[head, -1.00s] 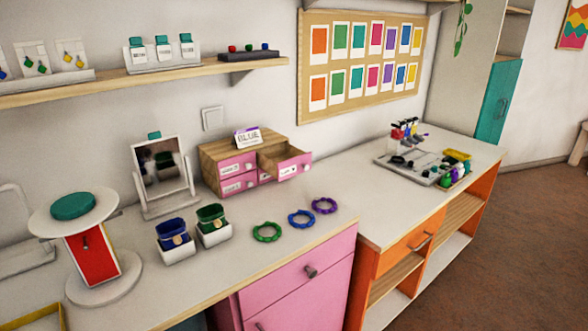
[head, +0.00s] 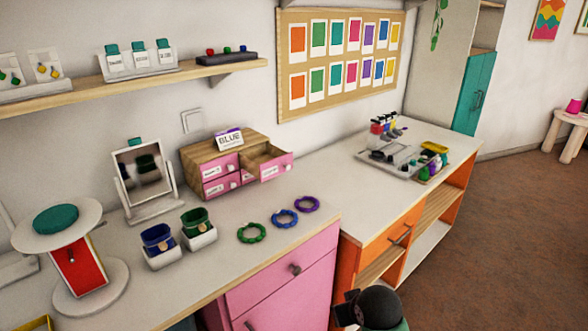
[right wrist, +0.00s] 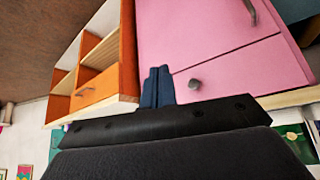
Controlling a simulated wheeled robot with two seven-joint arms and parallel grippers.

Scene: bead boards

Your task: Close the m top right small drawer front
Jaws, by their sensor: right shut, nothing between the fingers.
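The small wooden drawer box (head: 190,163) with pink fronts stands on the counter against the wall. Its top right small drawer (head: 268,168) is pulled out, with its inside showing. The other small fronts look shut. Part of my right arm shows at the bottom edge of the head view, well in front of and below the drawer box. In the right wrist view my right gripper (right wrist: 158,87) has its blue fingers together and empty, facing the pink cabinet (right wrist: 215,50). My left gripper is not in view.
Green (head: 251,233), blue (head: 284,218) and purple (head: 306,204) bracelets lie on the counter in front of the box. Two cups and a mirror (head: 143,173) stand to its left. A tool tray (head: 392,158) sits farther right. The counter between is clear.

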